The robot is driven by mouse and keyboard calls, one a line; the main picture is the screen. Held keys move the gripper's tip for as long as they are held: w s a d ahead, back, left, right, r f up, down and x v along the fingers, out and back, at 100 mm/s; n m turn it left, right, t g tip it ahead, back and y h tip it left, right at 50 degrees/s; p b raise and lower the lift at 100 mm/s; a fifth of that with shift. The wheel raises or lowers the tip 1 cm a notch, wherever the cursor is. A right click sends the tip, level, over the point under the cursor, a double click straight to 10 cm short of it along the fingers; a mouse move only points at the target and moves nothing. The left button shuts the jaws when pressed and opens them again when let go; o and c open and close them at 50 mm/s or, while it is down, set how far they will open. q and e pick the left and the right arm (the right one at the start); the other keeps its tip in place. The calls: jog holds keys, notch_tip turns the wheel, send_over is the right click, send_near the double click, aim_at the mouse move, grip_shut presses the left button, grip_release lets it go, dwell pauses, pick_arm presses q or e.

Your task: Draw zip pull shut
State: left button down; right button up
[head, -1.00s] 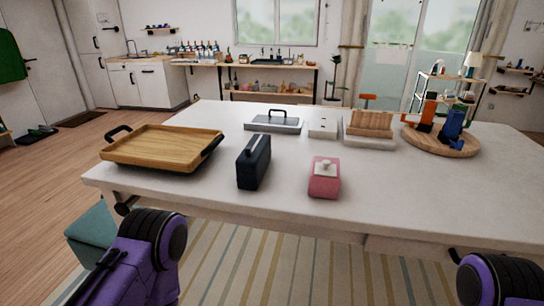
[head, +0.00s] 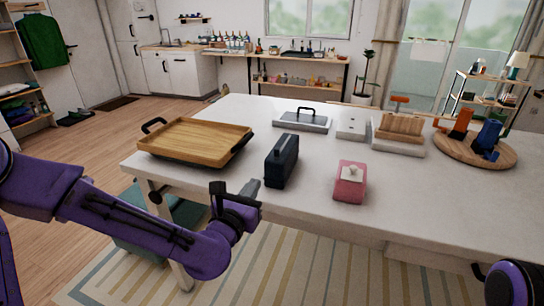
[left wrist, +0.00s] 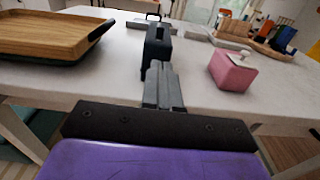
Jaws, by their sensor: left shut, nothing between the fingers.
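A dark navy upright case (head: 281,163) stands near the front edge of the white table (head: 325,211). It also shows in the left wrist view (left wrist: 157,46), straight beyond my fingertips. A paler strip runs along its top; I cannot make out a zip pull. My left gripper (head: 252,187) is shut and empty, just left of and in front of the case at the table's front edge. In the left wrist view its closed fingers (left wrist: 160,70) overlap the lower part of the case, so I cannot tell whether they touch. My right gripper is out of view.
A wooden tray with black handles (head: 196,141) lies left of the case. A pink block with a white knob (head: 350,184) stands to its right. Behind are a grey handled plate (head: 300,123), a white box (head: 351,127) and a round wooden board (head: 458,150).

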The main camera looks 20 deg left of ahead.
aim_at(276, 151)
pick_arm(q)
jog(key=shift+w+r, duration=0.1)
jog(key=shift+r, duration=0.15)
jog(key=w+p, duration=0.1)
jog(key=w, duration=0.3)
jog(key=w+p, duration=0.1)
jog(key=w, duration=0.3)
jog(key=w+p, duration=0.2)
jog(key=w, duration=0.3)
jog(key=shift+d, duration=0.25)
jog(key=shift+w, duration=0.5)
